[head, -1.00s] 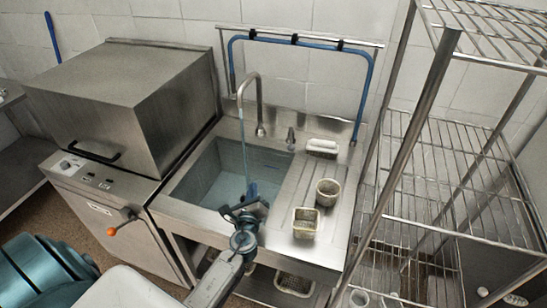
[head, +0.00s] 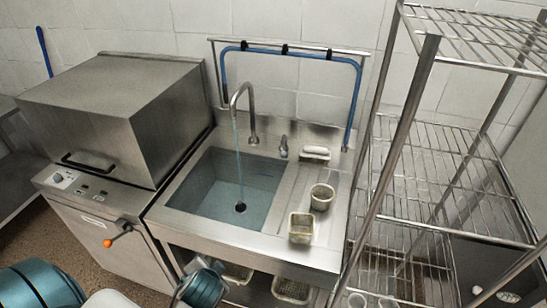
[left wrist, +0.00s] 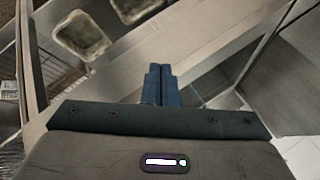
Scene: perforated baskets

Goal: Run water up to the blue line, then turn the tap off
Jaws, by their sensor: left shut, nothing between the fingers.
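The steel sink (head: 185,205) stands in the middle of the head view. A thin stream (head: 238,160) runs from the curved tap spout (head: 250,100) into its basin. A small tap lever (head: 284,148) stands right of the spout. A faint blue line (head: 265,174) shows on the basin's back wall. The basin looks bluish; I cannot tell the exact water level. A dark round drain or plug (head: 240,207) shows at the bottom. My left gripper (left wrist: 160,72) is shut and empty in the left wrist view, near steel bars and baskets. My right gripper is not in view.
Two small perforated baskets (head: 301,228) (head: 322,196) stand on the ribbed drainboard, with a white item (head: 315,153) behind. More baskets (head: 292,290) sit under the sink. A boxy steel machine (head: 115,120) is left; a wire rack (head: 440,165) is right.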

